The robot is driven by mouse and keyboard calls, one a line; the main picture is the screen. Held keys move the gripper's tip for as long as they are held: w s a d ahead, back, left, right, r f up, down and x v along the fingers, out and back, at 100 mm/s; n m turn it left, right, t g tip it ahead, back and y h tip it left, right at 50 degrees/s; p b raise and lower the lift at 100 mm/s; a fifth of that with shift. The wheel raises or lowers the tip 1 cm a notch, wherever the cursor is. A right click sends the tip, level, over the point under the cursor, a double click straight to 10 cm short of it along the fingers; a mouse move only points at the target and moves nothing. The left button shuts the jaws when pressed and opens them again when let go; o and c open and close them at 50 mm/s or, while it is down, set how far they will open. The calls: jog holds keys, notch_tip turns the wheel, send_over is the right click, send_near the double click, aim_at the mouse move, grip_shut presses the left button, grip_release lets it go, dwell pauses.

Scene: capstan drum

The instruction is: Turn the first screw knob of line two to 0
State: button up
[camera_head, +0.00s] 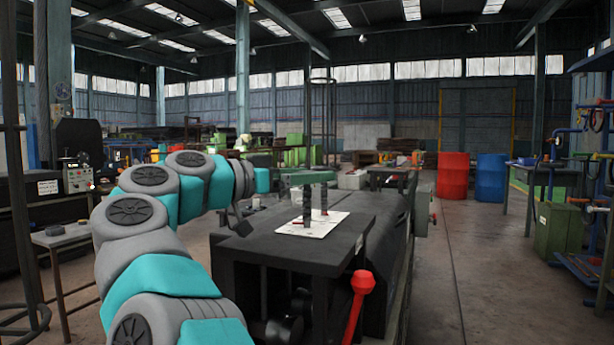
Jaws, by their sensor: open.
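A white plate (318,230) with small dark marks lies on top of the dark machine in the middle. I cannot tell which belongs to line two, and no numbers are readable.
The dark machine top (268,243) is flat and bare around the plate. A red-handled lever (359,295) rises at its front right. A grey side table (62,236) stands left. Red (452,175) and blue (491,178) barrels stand behind right. Open floor lies right.

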jog(key=shift+c, duration=0.2)
jog(key=c, duration=1.3)
